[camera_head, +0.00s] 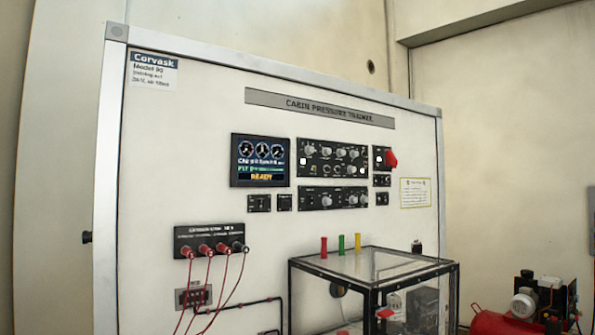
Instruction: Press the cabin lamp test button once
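The white trainer panel (160,120) fills most of the view, with a heading strip (320,107) reading roughly "Cabin Pressure Trainer". A lit screen (260,160) shows gauges and "READY". Right of it are an upper black control panel (332,157) and a lower one (333,198), both with knobs and small controls. Small black modules sit below the screen (259,203) and at the right (382,199). Their labels are too small to read, so I cannot tell which control is the cabin lamp test button. My gripper is not in view.
A clear-topped black-framed box (371,264) projects in front of the panel's lower right, with red, green and yellow pieces on top. Red cables hang from a jack strip (209,240) at lower left. A red guarded switch (389,159) juts out. A red compressor (505,322) stands at right.

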